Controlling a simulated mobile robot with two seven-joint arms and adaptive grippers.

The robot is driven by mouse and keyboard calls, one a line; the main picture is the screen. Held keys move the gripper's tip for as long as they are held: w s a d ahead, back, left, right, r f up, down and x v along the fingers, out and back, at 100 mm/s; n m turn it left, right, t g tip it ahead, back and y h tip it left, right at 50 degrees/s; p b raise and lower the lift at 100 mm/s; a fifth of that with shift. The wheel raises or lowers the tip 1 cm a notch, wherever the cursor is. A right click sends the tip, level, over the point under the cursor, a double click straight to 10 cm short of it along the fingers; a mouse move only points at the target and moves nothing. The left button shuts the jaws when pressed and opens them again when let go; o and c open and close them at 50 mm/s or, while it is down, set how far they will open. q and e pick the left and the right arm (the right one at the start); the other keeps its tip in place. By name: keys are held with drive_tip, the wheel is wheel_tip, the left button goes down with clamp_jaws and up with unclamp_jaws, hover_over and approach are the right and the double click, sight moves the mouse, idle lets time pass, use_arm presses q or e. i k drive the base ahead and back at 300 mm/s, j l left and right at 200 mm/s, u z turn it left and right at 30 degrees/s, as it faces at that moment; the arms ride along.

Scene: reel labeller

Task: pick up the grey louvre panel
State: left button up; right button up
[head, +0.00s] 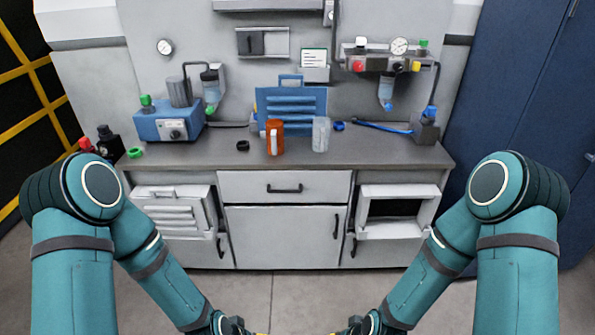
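A light grey louvre panel (172,217) with horizontal slats sits at the opening in the left cabinet front, below the worktop. A blue louvre panel (291,97) with a handle on top stands on the worktop against the back wall. My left gripper (240,327) and my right gripper (352,328) are at the bottom edge of the view, mostly cut off. Both are well in front of the cabinets and apart from the grey panel. Their fingers do not show clearly enough to tell open from shut.
The right cabinet has an open dark recess (396,208) with a ledge. The floor (300,288) before the cabinets is clear.

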sight(174, 216)
drive_tip(key=i+j+z, duration=0.1)
drive_tip(key=z, duration=0.25)
drive_tip(key=j+z, duration=0.35)
drive_tip(key=i+j+z, duration=0.1)
drive_tip(key=z, duration=0.25)
drive_tip(key=j+z, duration=0.4)
drive_tip(key=j, duration=1.25)
drive_tip(key=k+j+z, duration=0.1)
drive_tip(key=j, duration=0.45)
drive_tip(key=k+j, duration=0.1)
drive_tip(key=j, duration=1.05)
drive_tip(key=k+j+z, duration=0.1)
drive_tip(key=j, duration=0.45)
